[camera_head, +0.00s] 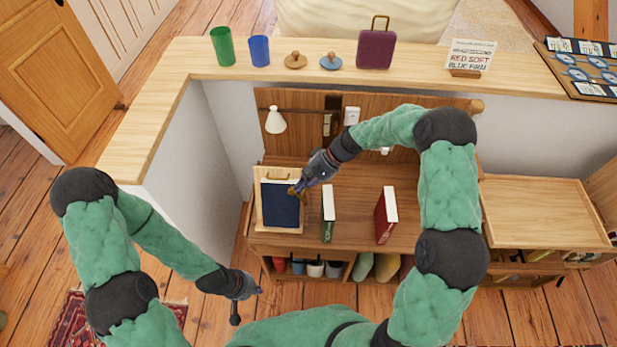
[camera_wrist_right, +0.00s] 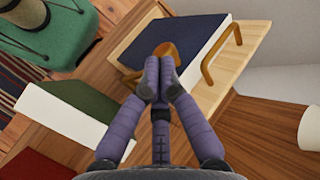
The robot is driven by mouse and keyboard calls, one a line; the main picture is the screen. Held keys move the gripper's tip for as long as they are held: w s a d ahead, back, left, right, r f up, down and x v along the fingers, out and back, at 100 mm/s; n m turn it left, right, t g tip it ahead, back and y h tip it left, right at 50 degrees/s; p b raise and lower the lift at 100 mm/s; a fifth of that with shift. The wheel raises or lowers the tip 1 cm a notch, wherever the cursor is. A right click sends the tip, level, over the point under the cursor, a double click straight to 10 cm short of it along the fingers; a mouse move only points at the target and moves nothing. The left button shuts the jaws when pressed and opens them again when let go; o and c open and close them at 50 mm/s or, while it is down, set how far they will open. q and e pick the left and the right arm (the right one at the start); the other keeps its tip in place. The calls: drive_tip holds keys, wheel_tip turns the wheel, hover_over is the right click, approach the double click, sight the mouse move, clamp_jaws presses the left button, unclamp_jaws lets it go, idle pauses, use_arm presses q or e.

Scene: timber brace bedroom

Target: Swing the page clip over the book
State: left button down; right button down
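The dark blue book (camera_head: 279,204) lies on a wooden stand (camera_head: 259,211) on the desk; it fills the upper middle of the wrist view (camera_wrist_right: 190,45). A brass-coloured round tab (camera_wrist_right: 165,49), apparently the page clip's, shows at the book's right edge. My right gripper (camera_head: 296,189) is at that edge, its fingers together with tips against the tab (camera_wrist_right: 160,80). The fingers hide the tab's lower part, so I cannot tell whether it is between them. A bent brass rod (camera_wrist_right: 222,55) shows at the stand's far end. My left gripper (camera_head: 245,304) is low, empty and apart, its fingers spread.
A green book (camera_head: 328,216) and a red book (camera_head: 385,217) stand upright right of the stand. A lamp (camera_head: 275,121) is behind. The ledge above holds cups (camera_head: 259,51), a purple case (camera_head: 376,49) and a sign (camera_head: 470,56). Bare desk separates the standing books.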

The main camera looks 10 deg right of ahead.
sight(291, 189)
drive_tip(key=a+h+p, duration=0.1)
drive_tip(key=a+g+h+p, duration=0.1)
drive_tip(key=p, duration=0.1)
drive_tip(key=shift+w+a+f+n+h, duration=0.1)
drive_tip(key=shift+w+a+n+h, duration=0.05)
drive_tip(key=shift+n+h, duration=0.2)
drive_tip(key=shift+a+f+n+g+h+p, duration=0.25)
drive_tip(key=shift+a+f+g+h+p, duration=0.15)
drive_tip(key=shift+a+g+h, duration=0.25)
drive_tip(key=shift+a+f+h, duration=0.15)
drive_tip(key=shift+f+h, duration=0.05)
drive_tip(key=shift+h, duration=0.3)
drive_tip(key=shift+f, duration=0.1)
drive_tip(key=shift+d, duration=0.2)
drive_tip(key=shift+s+d+f, duration=0.35)
drive_tip(key=shift+d, duration=0.15)
